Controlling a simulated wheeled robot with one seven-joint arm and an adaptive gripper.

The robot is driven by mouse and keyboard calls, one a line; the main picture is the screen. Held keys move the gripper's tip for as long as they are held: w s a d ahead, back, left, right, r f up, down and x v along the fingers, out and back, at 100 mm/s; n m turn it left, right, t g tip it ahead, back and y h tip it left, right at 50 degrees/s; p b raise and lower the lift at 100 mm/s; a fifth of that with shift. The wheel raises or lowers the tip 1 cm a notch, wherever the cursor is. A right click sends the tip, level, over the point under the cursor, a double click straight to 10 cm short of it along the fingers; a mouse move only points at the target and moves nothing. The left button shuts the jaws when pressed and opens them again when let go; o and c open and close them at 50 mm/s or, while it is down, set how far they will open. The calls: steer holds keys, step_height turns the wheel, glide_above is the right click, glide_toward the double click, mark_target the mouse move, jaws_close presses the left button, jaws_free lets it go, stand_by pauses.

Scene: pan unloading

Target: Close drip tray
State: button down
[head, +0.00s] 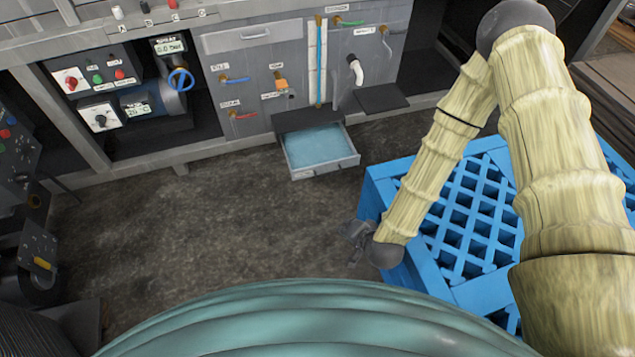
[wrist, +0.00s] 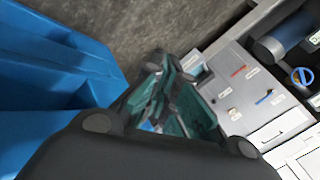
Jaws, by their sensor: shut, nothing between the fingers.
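The drip tray (head: 320,162) is a shallow grey drawer with a light blue inside, low at the foot of the grey machine panel. In the head view it is pulled out toward me. My gripper (head: 357,232) is shut and empty, below and right of the tray in the picture, beside the blue crate and apart from the tray. In the wrist view the gripper fingers (wrist: 160,85) point ahead, and they partly cover a light surface behind them that may be the tray.
A blue lattice crate (head: 375,190) stands right of the tray, close to my gripper; its wall fills the left of the wrist view (wrist: 60,70). The machine panel (head: 285,65) carries hoses, valves and a dark ledge (head: 382,98). The dark floor (head: 190,225) left of the tray is clear.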

steer(key=w+a+f+m+t+b, duration=0.2)
steer(key=w+f+m+t+b, duration=0.15)
steer(key=w+b, duration=0.35)
steer(key=w+a+f+m+t+b, duration=0.2)
steer(key=w+f+m+b, duration=0.15)
steer(key=w+b, duration=0.4)
steer(key=b, duration=0.8)
glide_toward(316, 167)
steer(key=shift+t+y, duration=0.25)
steer(key=shift+y, duration=0.15)
steer(key=w+f, duration=0.1)
steer(key=w, duration=0.1)
steer(key=w+a+f, duration=0.1)
steer(key=w+f, duration=0.1)
steer(key=shift+a, duration=0.1)
steer(key=shift+w+a, duration=0.2)
steer(key=shift+w, duration=0.45)
steer(key=shift+w+a+r+b, duration=0.1)
steer(key=shift+w+r+b, duration=0.1)
steer(key=shift+w+b, duration=0.15)
